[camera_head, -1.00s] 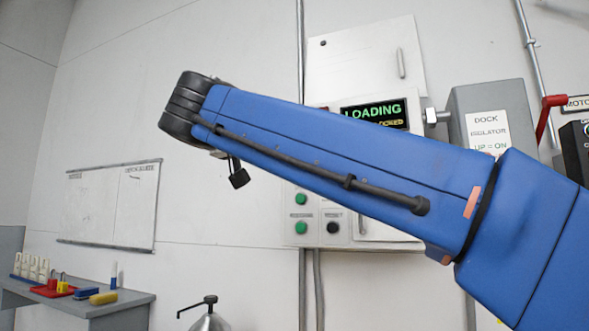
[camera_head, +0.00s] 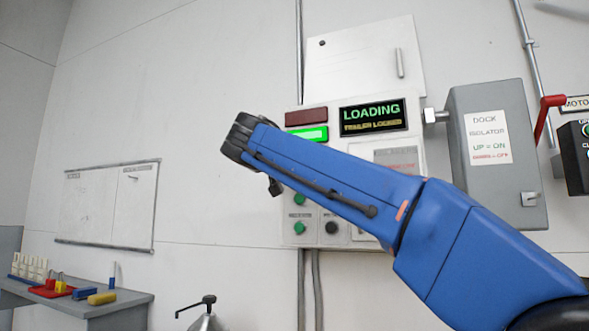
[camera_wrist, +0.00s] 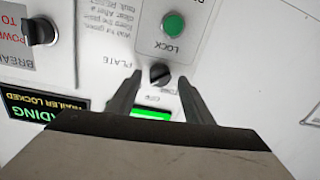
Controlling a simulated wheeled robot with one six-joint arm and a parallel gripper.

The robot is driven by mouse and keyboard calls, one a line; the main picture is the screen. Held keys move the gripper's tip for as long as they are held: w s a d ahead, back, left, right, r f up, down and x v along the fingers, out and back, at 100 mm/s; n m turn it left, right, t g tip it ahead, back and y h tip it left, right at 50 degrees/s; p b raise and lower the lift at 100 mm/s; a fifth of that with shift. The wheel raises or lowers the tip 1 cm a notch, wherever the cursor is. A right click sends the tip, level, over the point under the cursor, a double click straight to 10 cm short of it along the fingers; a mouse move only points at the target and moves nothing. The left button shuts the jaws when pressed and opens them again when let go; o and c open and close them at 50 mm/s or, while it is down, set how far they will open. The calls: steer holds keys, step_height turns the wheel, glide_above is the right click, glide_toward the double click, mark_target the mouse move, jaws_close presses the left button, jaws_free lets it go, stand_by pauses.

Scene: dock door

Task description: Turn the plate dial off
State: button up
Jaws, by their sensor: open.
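The plate dial (camera_wrist: 160,73) is a small round black knob on a white panel, beside the word PLATE, in the wrist view. Its exact pointer setting is too small to tell. My gripper (camera_wrist: 160,78) is open, with one dark finger on each side of the dial near the fingertips. I cannot tell whether the fingers touch it. In the head view, my blue arm covers part of the control box (camera_head: 333,112) and hides the dial.
A green LOCK button (camera_wrist: 174,24) sits near the dial. Another black knob (camera_wrist: 40,32) and the loading display (camera_wrist: 32,106) are to the left. A lit green lamp (camera_head: 306,134) shows on the box. A grey isolator box (camera_head: 505,195) stands to the right.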

steer(key=shift+w+d, duration=0.1)
steer(key=shift+w, duration=0.2)
steer(key=c, duration=1)
steer(key=shift+c, duration=0.2)
steer(key=shift+n+g, duration=0.4)
steer(key=shift+n, duration=4.4)
